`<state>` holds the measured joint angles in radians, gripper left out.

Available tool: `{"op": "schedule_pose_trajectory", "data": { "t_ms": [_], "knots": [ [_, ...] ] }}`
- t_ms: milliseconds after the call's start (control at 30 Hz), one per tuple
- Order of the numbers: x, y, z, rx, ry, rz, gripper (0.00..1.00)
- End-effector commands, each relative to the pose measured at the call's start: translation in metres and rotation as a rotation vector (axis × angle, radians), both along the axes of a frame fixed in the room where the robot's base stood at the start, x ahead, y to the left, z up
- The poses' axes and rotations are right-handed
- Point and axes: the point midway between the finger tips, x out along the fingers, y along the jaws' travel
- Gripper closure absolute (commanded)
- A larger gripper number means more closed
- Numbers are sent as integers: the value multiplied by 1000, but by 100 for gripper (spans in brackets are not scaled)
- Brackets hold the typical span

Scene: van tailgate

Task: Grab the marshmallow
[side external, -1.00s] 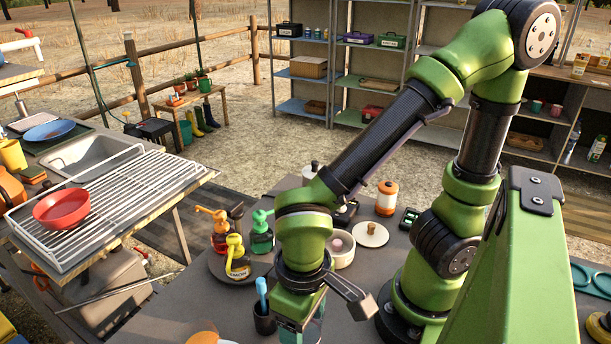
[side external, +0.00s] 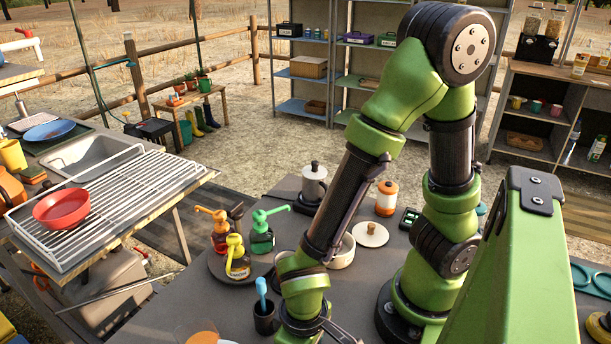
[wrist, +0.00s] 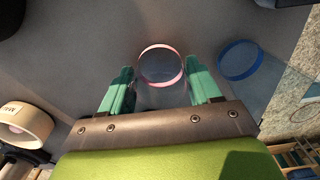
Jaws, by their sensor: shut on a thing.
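My gripper (wrist: 161,78) shows in the wrist view, its two green fingers on either side of a clear, pink-rimmed cup-like thing (wrist: 162,82). The fingers are shut on it. In the side view my gripper's fingers are hidden below the bottom edge of the picture. I cannot pick out a marshmallow for certain in either view. A pale round pot (side external: 343,256) stands behind my forearm in the side view, and its inside is mostly hidden.
A blue-rimmed clear cup (wrist: 240,60) is right of the held thing. A dark cup with a blue handle (side external: 264,316) and several pump bottles (side external: 238,262) stand left of my arm. A lidded grey canister (side external: 313,184) and an orange jar (side external: 386,198) stand behind.

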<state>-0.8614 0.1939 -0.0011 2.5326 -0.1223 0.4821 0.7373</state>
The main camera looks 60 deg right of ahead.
Motion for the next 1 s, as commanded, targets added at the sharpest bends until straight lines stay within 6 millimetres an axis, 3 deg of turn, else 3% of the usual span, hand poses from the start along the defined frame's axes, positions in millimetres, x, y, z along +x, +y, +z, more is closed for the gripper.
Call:
{"op": "schedule_pose_trajectory", "data": {
  "t_ms": [367,400,567,900,1000],
  "knots": [
    [0,0,-4,1,-1,0,68],
    [0,0,-5,1,0,-1,36],
    [0,0,-4,1,-1,-1,12],
    [0,0,-4,1,-1,0,12],
    [1,1,5,5,-4,-1,12]
  ]
}}
